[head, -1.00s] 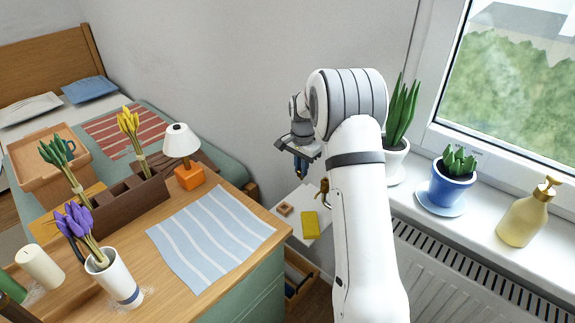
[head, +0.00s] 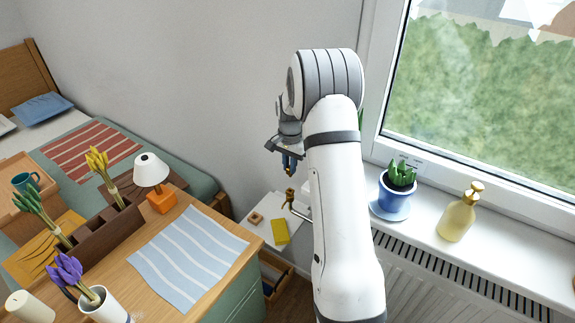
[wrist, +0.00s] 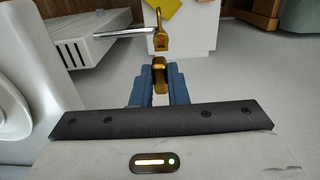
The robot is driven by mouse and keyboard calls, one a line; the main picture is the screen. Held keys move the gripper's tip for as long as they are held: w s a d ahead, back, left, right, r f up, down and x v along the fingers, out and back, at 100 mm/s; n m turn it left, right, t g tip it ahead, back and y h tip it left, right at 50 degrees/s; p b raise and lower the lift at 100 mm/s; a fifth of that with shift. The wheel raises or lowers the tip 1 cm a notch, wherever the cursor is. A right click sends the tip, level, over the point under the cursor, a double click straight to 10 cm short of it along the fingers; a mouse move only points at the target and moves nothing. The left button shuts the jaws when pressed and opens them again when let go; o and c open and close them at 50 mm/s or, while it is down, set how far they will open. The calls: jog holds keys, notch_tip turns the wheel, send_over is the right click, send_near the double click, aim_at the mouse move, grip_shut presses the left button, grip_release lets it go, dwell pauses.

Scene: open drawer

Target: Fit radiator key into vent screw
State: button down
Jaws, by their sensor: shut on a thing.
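My gripper (head: 289,163) is shut on the brass radiator key, close above the vent screw in the head view. In the wrist view my gripper's blue fingers (wrist: 159,88) hold the key (wrist: 159,63) between them, its end pointing away from me. The brass vent screw (wrist: 161,42) is straight ahead of the key, at the end of a metal pipe. A small gap shows between key and screw. The vent screw (head: 290,194) also shows in the head view, left of my arm. The key is barely visible there.
A white top (head: 262,240) below the vent carries a yellow pad (head: 280,232) and a small wooden block (head: 256,217). The radiator (head: 420,275) runs under the sill, with a blue plant pot (head: 392,202) and soap bottle (head: 459,215) above. An open drawer (head: 273,272) lies below.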

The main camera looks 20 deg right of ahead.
jog(key=shift+f+b, duration=2.15)
jog(key=shift+f, duration=1.05)
jog(key=shift+f+b, duration=0.7)
jog(key=shift+f, duration=0.1)
dwell(0.6)
